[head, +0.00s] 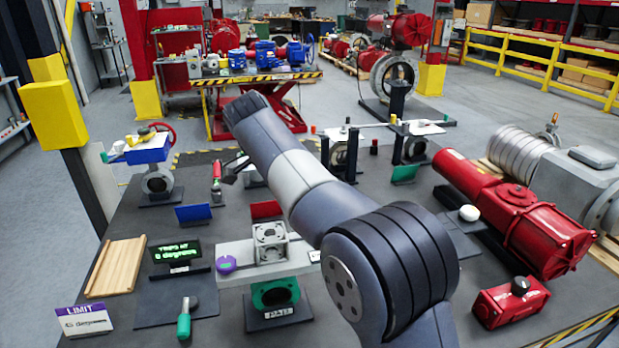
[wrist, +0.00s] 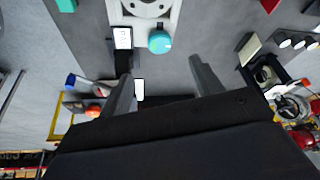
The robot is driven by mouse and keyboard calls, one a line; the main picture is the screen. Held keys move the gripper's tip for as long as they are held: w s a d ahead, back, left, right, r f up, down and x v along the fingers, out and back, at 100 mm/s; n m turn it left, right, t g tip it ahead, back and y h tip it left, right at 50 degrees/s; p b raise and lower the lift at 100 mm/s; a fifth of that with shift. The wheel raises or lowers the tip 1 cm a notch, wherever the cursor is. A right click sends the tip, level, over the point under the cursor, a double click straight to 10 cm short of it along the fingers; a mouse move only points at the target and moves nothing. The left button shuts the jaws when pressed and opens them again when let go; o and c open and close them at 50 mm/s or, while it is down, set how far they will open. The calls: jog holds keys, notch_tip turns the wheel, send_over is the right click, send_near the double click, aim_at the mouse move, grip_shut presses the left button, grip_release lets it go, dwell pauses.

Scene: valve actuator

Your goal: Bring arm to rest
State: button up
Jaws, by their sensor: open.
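My arm rises from the lower right of the head view and reaches up and left over the table (head: 215,335). Its far end stands above the table's back part, and the jaws are not clear there. In the wrist view my gripper (wrist: 160,69) is open, with its two dark fingers apart and nothing between them. A teal round part (wrist: 160,42) and a white label (wrist: 122,38) show beyond the fingertips, apart from them as far as I can tell.
A display (head: 175,251), a wooden tray (head: 116,266) and a green-handled tool (head: 184,322) are at the left. A red actuator (head: 510,215) lies at the right.

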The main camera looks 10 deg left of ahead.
jog(key=p+x, duration=0.1)
jog(key=x, duration=0.9)
jog(key=shift+d+f, duration=0.1)
jog(key=shift+f, duration=0.25)
jog(key=shift+r, duration=0.15)
